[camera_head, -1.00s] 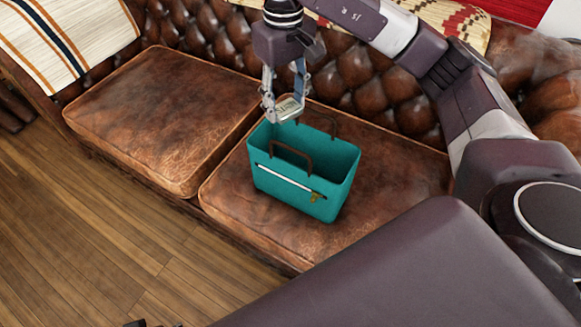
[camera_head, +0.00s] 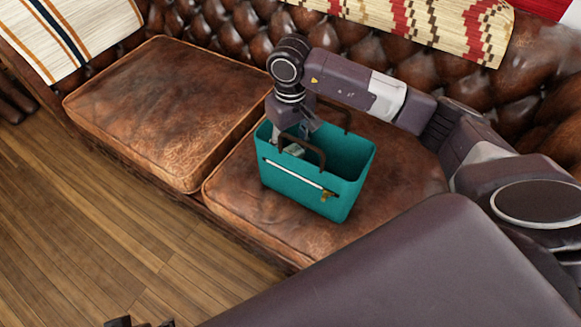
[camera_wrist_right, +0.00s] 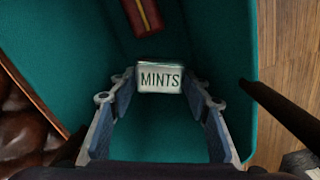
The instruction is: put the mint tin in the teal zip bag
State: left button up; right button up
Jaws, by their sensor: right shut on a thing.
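The teal zip bag (camera_head: 305,189) stands upright and open on the right sofa cushion, its two brown handles raised. My right gripper (camera_head: 291,146) reaches down inside the bag's left part, below the rim. It is shut on the mint tin (camera_head: 295,150), a small pale box partly hidden by the front handle. In the right wrist view the tin (camera_wrist_right: 160,78), lettered MINTS, sits between the fingertips, with teal bag walls (camera_wrist_right: 215,40) around it. I cannot tell whether the tin touches the bag floor.
A dark red item with a yellow stripe (camera_wrist_right: 142,15) lies inside the bag. The bag's handles (camera_wrist_right: 285,110) stand close to the gripper. The left cushion (camera_head: 160,110) is clear. A patterned throw (camera_head: 440,30) hangs over the sofa back.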

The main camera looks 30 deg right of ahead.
aim_at(290, 151)
notch_tip(290, 151, down, 3)
jog(key=shift+f, duration=0.1)
notch_tip(290, 151, down, 5)
jog(key=shift+r+b, duration=0.15)
jog(key=shift+b, duration=0.45)
pick_arm(q)
jog(key=w+d+r+t+h, duration=0.1)
jog(key=w+d+r+t, duration=0.1)
jog(key=w, duration=0.6)
jog(key=shift+d+r+t, duration=0.2)
jog(key=shift+r+t, duration=0.05)
jog(key=shift+t, duration=0.65)
jog(key=shift+w, duration=0.1)
pick_arm(e)
jog(key=o, duration=0.8)
pick_arm(q)
jog(key=shift+w+d+r+t, duration=0.3)
jog(key=shift+w+r+t, duration=0.15)
jog(key=shift+w, duration=0.3)
pick_arm(e)
jog(key=shift+o, duration=0.2)
